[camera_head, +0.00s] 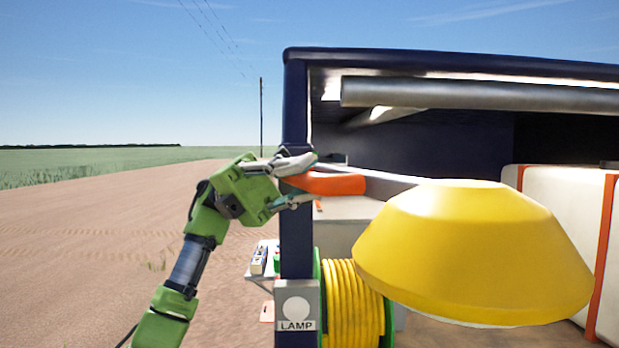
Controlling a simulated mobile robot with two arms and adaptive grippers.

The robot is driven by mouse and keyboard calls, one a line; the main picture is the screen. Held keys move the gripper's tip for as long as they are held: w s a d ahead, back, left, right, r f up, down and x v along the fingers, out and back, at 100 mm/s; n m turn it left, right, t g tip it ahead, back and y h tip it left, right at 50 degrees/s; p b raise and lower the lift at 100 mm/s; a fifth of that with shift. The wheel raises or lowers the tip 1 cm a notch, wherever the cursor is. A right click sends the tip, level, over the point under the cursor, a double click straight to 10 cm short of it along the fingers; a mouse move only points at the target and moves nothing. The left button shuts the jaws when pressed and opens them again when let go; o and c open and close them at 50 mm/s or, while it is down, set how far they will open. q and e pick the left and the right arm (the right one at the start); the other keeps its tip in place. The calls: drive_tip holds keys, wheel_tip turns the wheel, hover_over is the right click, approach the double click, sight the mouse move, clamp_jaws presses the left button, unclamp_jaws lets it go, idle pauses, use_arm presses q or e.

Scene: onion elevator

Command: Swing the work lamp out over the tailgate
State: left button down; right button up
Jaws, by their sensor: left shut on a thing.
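The work lamp (470,245) has a large yellow shade and fills the right middle of the head view. A grey arm (388,182) joins it to an orange grip (330,184) near the dark blue post (296,120). My left gripper (303,184) is shut on the orange grip, with one finger above it and one below. The lamp's shade hangs to the right of the post, in front of the vehicle's open bay. The lamp's pivot is hidden or unclear. I cannot make out the tailgate for certain. My right gripper is not in view.
A grey plate marked LAMP (297,312) is on the lower post. A reel of yellow cable (352,305) stands just right of it. A white bin with orange straps (570,220) is at the right. Open dirt ground (90,240) lies to the left.

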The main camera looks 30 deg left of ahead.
use_arm(q)
drive_tip(key=c, duration=2)
unclamp_jaws()
drive_tip(key=shift+o, duration=0.2)
drive_tip(key=v, duration=0.7)
drive_tip(key=shift+a+f, duration=0.15)
drive_tip(key=shift+a, duration=0.1)
drive_tip(key=shift+w, duration=0.1)
